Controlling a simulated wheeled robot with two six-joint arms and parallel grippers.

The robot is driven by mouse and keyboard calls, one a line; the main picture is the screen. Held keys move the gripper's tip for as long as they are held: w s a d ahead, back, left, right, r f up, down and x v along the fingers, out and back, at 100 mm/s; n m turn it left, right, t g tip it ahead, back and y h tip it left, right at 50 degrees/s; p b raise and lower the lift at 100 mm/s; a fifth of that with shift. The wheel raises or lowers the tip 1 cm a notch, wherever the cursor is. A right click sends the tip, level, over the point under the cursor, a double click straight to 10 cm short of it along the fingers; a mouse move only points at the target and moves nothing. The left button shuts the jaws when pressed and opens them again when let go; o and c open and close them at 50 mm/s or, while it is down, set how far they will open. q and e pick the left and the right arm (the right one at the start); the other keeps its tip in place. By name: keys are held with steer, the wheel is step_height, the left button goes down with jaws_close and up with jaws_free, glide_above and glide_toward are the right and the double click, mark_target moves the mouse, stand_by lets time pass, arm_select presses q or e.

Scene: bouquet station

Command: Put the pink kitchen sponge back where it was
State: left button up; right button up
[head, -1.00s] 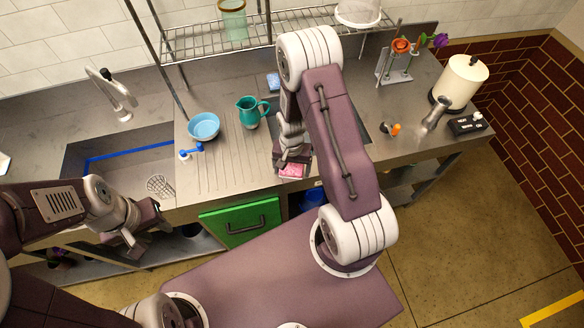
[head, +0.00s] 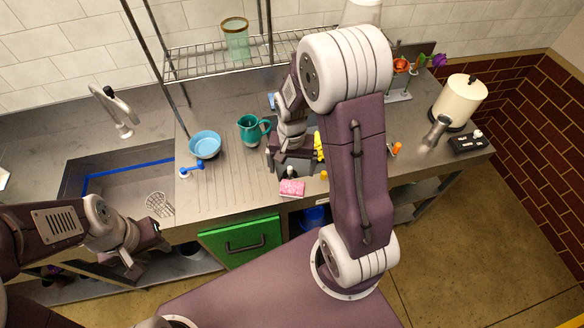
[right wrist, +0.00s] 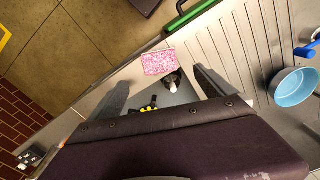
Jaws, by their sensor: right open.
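The pink kitchen sponge (head: 291,188) lies at the front edge of the counter, right of the ribbed drainboard. It also shows in the right wrist view (right wrist: 158,63), flat, its whole upper face visible. My right gripper (head: 291,178) is open over the counter just behind the sponge. In the right wrist view its two fingers (right wrist: 160,80) stand wide apart with the sponge beyond and between them, not gripped. My left gripper (head: 145,260) hangs low in front of the sink, its fingers apart and empty.
A blue bowl (head: 205,145) and teal pitcher (head: 250,130) stand left of my right gripper. A small dark and white item (right wrist: 173,84) lies right beside the sponge. A yellow item (head: 319,146) is partly behind my right arm. The green door (head: 240,241) is below the counter.

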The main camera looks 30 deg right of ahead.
steer(key=s+a+r+n+t+b, duration=0.1)
steer(key=s+a+n+b, duration=0.1)
steer(key=s+a+n, duration=0.2)
steer(key=s+n, duration=0.2)
steer(key=s, duration=0.2)
steer(key=shift+a+n+b, duration=0.25)
steer(key=shift+n+b, duration=0.05)
steer(key=shift+b, duration=0.05)
steer(key=shift+r, duration=0.1)
stand_by(0.6)
